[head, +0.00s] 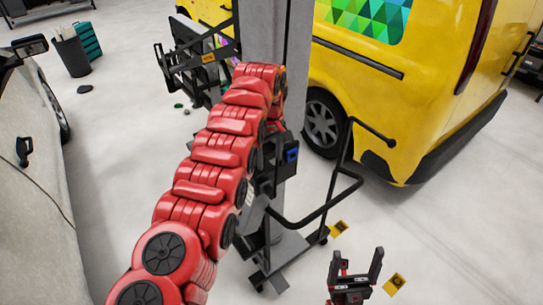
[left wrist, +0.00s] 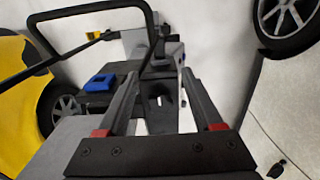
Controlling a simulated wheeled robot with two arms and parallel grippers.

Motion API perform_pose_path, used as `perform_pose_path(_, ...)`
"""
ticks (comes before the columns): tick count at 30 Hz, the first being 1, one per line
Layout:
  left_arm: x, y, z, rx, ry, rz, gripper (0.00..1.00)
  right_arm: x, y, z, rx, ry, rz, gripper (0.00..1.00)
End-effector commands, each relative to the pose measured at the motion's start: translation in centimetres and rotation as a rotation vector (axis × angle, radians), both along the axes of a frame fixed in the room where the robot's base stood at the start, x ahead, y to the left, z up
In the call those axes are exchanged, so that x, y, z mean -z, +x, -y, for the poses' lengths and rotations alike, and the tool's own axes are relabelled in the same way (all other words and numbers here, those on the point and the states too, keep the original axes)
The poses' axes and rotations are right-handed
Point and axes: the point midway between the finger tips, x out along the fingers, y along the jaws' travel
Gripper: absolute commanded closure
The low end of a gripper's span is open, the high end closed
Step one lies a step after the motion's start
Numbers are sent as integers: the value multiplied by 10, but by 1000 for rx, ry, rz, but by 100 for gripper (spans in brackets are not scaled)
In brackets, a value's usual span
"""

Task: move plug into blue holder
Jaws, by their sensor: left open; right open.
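The blue holder (head: 291,154) is a small blue block on the dark stand beside the grey column. It also shows in the left wrist view (left wrist: 101,83), left of the fingers and apart from them. My left gripper (left wrist: 160,75) is open, its two dark fingers pointing at the black and grey stand parts. In the head view its fingers are hidden or merge with the dark parts behind my red arm. I cannot make out the plug clearly in either view. My right gripper (head: 356,266) is open and empty above the floor at the bottom, right of the stand.
The stand has a grey column (head: 272,35) and a black tubular handle (head: 335,185) sticking out right. A yellow van (head: 440,100) stands behind on the right. A grey car (head: 35,190) is on the left.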

Motion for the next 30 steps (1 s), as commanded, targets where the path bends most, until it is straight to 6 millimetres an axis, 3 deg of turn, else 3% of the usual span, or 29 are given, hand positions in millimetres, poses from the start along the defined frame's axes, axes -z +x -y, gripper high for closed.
perform_pose_path(1, 21, 1, 0, 0, 0, 3, 32, 20, 0, 0, 0, 0, 0, 18)
perform_pose_path(13, 94, 0, 0, -1, 0, 1, 32, 93, 0, 0, 0, 0, 0, 18)
perform_pose_path(17, 117, 1, 0, -2, -3, 3, 32, 100, 0, 0, 0, 0, 0, 18)
perform_pose_path(18, 115, 0, 1, 0, -2, -2, 32, 86, 0, 0, 0, 0, -1, 18)
perform_pose_path(22, 131, 1, 1, -1, -2, 1, 32, 80, 0, 0, 0, 0, 0, 18)
perform_pose_path(30, 137, 1, 1, 0, -1, 3, 32, 80, 0, 0, 0, 0, 0, 18)
